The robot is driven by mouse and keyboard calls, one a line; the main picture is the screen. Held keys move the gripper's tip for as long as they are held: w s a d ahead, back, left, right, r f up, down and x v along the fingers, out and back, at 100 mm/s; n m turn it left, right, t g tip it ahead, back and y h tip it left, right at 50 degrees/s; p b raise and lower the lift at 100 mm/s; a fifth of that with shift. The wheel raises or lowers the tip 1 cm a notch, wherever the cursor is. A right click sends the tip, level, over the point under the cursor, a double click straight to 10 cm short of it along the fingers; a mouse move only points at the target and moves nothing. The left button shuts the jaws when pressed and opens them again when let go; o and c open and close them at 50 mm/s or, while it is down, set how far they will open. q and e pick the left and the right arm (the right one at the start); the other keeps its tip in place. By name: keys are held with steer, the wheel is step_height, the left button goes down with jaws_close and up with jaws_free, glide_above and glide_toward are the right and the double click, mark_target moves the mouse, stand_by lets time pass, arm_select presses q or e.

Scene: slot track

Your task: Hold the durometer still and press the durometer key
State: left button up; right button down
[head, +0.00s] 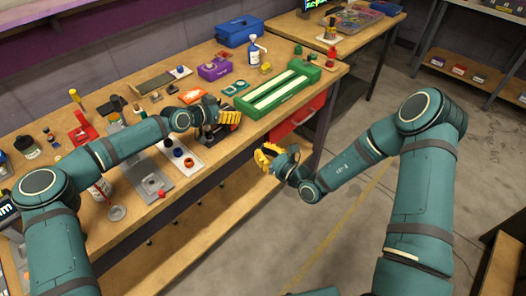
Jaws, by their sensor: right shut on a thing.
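My right gripper (264,158) is lower, in front of the bench's front edge and clear of the top. Its yellow fingers are shut on a small dark thing that they mostly hide. I cannot make out for certain which thing is the durometer, and no key can be told apart at this size.
A green tray with pale strips (308,71) lies at the bench's right end, above a red drawer box (298,122). A blue toolbox (240,30) and a spray bottle (255,52) stand behind. A grey plate (150,188) lies near the front edge. Floor right of the bench is open.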

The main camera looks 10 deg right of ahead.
arm_select(q)
steer(key=shift+r, duration=0.15)
steer(key=shift+s+a, duration=0.1)
steer(key=shift+a, duration=0.05)
steer(key=v, duration=1.1)
steer(key=shift+s+a, duration=0.2)
steer(key=shift+s, duration=0.05)
